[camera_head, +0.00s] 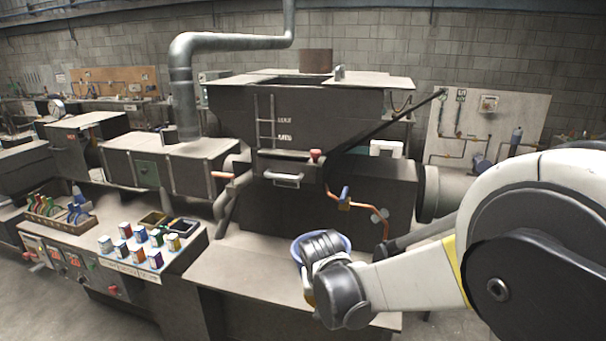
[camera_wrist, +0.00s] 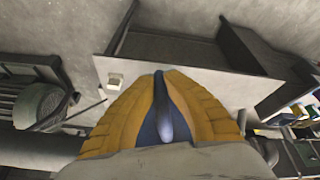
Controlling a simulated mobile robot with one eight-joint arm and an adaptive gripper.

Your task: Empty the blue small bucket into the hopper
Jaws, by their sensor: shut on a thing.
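The blue small bucket (camera_head: 346,241) shows as a pale blue rim behind my gripper (camera_head: 318,252) in the head view, over the right part of the front bench. My gripper is shut on it and hides most of it, including its contents. I cannot tell whether it touches the bench. In the wrist view, a narrow blue part of the bucket (camera_wrist: 166,128) lies between the yellow fingers of my gripper (camera_wrist: 165,82). The hopper (camera_head: 235,112) is the big dark box at the middle back, with an opening in its top. It stands behind and higher than my gripper.
The bench top (camera_head: 240,265) left of my gripper is clear. Several small coloured boxes (camera_head: 127,250) stand on the control panel at left. A dark slanted bar (camera_head: 385,125) crosses right of the hopper. A grey pipe (camera_head: 182,95) drops at its left.

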